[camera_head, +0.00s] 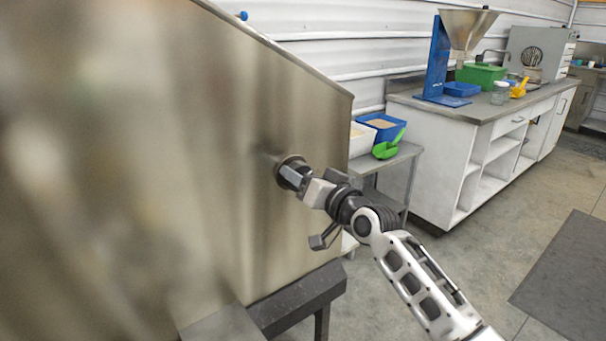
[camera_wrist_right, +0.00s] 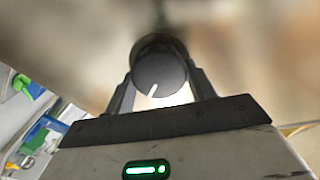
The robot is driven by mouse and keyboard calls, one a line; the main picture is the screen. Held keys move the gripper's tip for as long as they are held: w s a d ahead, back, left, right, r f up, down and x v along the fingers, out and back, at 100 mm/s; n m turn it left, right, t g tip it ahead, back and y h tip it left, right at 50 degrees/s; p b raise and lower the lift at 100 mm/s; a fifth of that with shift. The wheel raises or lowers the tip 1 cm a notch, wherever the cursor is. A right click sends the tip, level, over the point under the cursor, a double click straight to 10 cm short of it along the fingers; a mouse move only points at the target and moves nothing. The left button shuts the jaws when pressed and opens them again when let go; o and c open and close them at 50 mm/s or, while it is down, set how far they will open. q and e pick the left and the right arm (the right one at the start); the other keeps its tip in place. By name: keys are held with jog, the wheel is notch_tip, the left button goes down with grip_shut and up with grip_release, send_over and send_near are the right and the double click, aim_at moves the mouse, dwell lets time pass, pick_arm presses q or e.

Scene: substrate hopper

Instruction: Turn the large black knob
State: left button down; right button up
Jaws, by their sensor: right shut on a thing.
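The large black knob (camera_wrist_right: 158,70) is round and dark, with a white pointer line on its face that slants down and slightly left in the right wrist view. It sits on the metal side panel of the hopper (camera_head: 225,150). In the head view the knob (camera_head: 290,172) is mostly covered by my right gripper (camera_head: 300,181). My right gripper is shut on the knob, with one finger on each side of it in the wrist view (camera_wrist_right: 160,92). My left gripper is not in view.
A small side table (camera_head: 385,160) with a blue bin (camera_head: 381,128) and a green scoop (camera_head: 388,146) stands just behind my right arm. A white workbench (camera_head: 450,140) carries a funnel on a blue stand (camera_head: 437,65). Open floor (camera_head: 480,250) lies to the right.

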jog(key=shift+f+m+p, duration=0.15)
jog(key=shift+m+p, duration=0.5)
jog(key=shift+m, duration=1.9)
jog(key=shift+f+m+p, duration=0.1)
jog(key=shift+m+p, duration=0.5)
jog(key=shift+m, duration=1.95)
jog(key=o, duration=1)
jog(key=shift+d, duration=0.1)
jog(key=v, duration=1.6)
